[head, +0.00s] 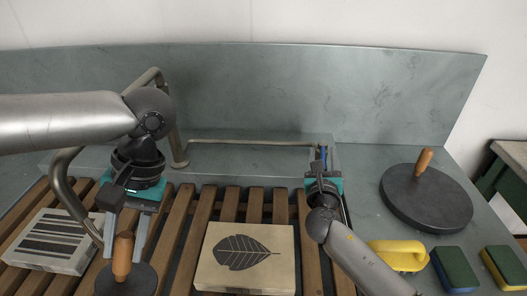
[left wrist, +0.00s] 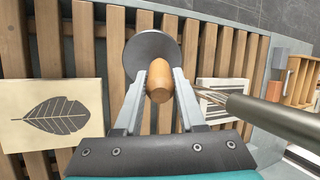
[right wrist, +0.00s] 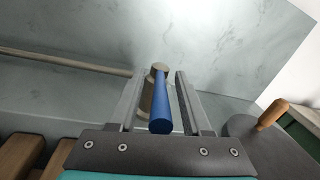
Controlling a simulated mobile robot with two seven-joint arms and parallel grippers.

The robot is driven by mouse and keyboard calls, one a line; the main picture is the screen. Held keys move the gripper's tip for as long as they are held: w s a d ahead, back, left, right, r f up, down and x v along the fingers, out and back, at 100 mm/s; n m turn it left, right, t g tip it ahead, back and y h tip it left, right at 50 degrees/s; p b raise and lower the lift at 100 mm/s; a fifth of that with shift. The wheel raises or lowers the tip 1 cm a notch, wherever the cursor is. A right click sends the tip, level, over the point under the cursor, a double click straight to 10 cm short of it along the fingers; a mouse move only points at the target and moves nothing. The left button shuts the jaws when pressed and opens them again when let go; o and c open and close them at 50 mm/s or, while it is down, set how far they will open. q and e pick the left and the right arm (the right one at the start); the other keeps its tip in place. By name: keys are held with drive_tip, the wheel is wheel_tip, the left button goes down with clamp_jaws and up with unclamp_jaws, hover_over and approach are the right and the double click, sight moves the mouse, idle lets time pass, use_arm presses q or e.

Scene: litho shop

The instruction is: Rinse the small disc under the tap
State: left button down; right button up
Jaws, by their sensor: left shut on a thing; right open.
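The small disc (head: 142,280) is dark and round with an upright wooden handle (head: 122,258). My left gripper (head: 123,248) is shut on this handle; the left wrist view shows the fingers either side of the handle (left wrist: 160,80) with the disc (left wrist: 150,50) beyond. The disc is over the slats, low by the end of the tap's curved metal spout (head: 60,185). I cannot tell whether it touches the slats. My right gripper (head: 321,165) is open. In the right wrist view its fingers stand either side of the tap's blue lever (right wrist: 161,105), with gaps.
A leaf-print stone (head: 215,276) and a striped stone (head: 30,262) lie on the wooden slats (head: 185,215). A large dark disc with a handle (head: 425,205), a yellow-handled item (head: 400,254) and two sponges (head: 455,268) are on the right. A pipe (head: 250,142) runs behind.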

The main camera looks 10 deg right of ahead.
drive_tip(key=shift+w+d, duration=0.1)
drive_tip(key=shift+w, duration=0.1)
drive_tip(key=shift+c, duration=0.3)
clamp_jaws()
idle(1.1)
